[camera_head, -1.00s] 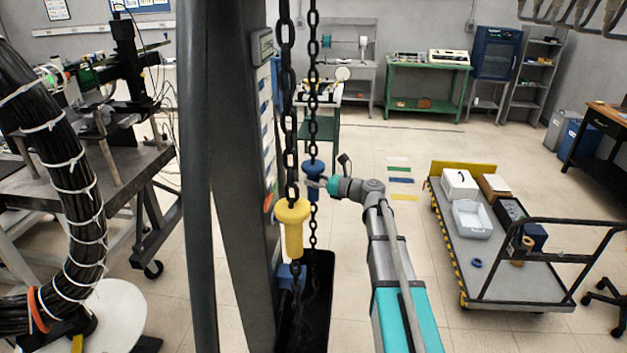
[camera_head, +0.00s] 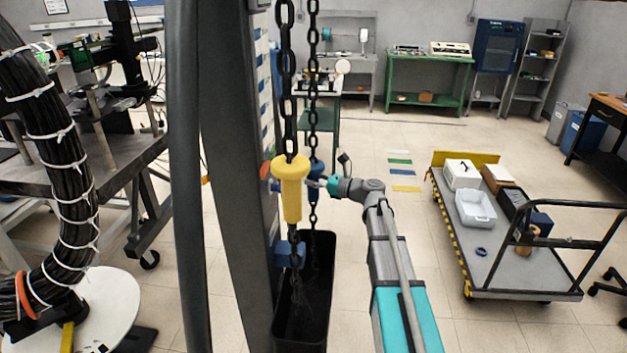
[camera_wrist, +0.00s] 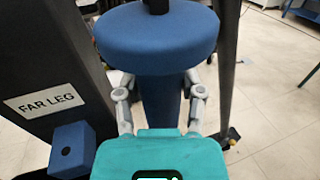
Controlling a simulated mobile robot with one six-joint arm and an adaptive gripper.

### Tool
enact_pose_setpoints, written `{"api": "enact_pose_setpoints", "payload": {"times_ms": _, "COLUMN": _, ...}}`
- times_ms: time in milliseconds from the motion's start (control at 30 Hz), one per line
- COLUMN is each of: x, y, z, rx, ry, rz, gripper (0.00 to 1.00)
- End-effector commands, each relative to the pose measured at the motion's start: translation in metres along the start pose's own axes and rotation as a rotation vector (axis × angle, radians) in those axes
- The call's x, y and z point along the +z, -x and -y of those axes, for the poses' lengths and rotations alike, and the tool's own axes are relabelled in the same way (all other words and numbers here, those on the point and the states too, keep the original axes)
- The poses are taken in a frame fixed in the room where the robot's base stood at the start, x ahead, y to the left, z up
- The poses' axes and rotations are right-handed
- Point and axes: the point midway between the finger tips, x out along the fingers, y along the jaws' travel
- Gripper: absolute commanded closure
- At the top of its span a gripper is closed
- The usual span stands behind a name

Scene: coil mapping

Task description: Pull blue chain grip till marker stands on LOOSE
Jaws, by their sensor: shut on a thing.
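The blue chain grip (camera_head: 317,167) hangs on the farther black chain, partly hidden behind the yellow chain grip (camera_head: 290,185) in the head view. In the wrist view the blue grip (camera_wrist: 156,40) fills the upper middle, its wide round top above a narrower stem. My gripper (camera_wrist: 160,98) is shut around that stem, one finger on each side, below the wide top. My gripper also shows in the head view (camera_head: 322,185), reaching in from the right. An orange-red disc (camera_head: 265,171) sits on the post's scale plate (camera_head: 262,90). I cannot read the scale's words.
The dark post (camera_head: 235,200) stands left of the chains; one leg bears a FAR LEG label (camera_wrist: 44,101). A blue block (camera_head: 290,250) juts from the post. A black bin (camera_head: 320,240) stands below the chains. A loaded cart (camera_head: 520,275) is right.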

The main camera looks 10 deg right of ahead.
Motion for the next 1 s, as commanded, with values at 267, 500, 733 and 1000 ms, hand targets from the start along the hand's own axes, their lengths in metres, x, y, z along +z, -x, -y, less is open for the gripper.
{"api": "enact_pose_setpoints", "payload": {"times_ms": 267, "x": -0.0004, "y": 0.0, "z": -0.0004, "rx": 0.001, "ry": 0.002, "rz": -0.002, "gripper": 1.0}}
{"api": "enact_pose_setpoints", "payload": {"times_ms": 500, "x": -0.0001, "y": 0.0, "z": -0.0002, "rx": 0.001, "ry": 0.001, "rz": -0.001, "gripper": 0.14}}
{"api": "enact_pose_setpoints", "payload": {"times_ms": 733, "x": 0.0001, "y": 0.0, "z": 0.0, "rx": 0.0, "ry": 0.0, "rz": 0.0, "gripper": 0.14}}
{"api": "enact_pose_setpoints", "payload": {"times_ms": 1000, "x": 0.0001, "y": 0.0029, "z": 0.0, "rx": 0.0, "ry": 0.0, "rz": 0.0, "gripper": 0.14}}
